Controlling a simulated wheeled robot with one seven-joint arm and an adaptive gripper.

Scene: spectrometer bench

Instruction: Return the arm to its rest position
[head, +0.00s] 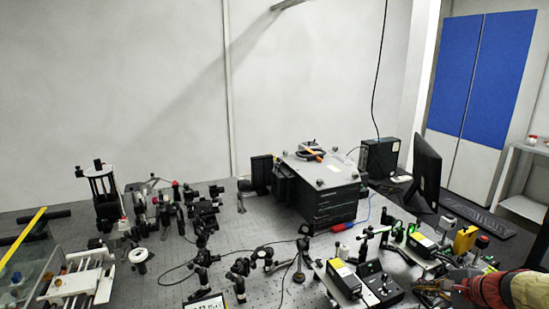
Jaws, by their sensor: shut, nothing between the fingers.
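My gripper (432,287) is at the lower right of the head view, at the end of my orange and grey arm, which enters from the right edge. Its fingers point left and are shut with nothing between them. In the picture it lies just right of a black control box with knobs (380,285) and in front of a black and yellow module (422,246). I cannot tell how high it is above the bench or whether it touches anything.
The optical bench (225,245) carries several optic mounts (203,262) at left and centre. A large dark instrument box (322,187) stands at the back. A monitor (427,172) and keyboard (478,217) are at right.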

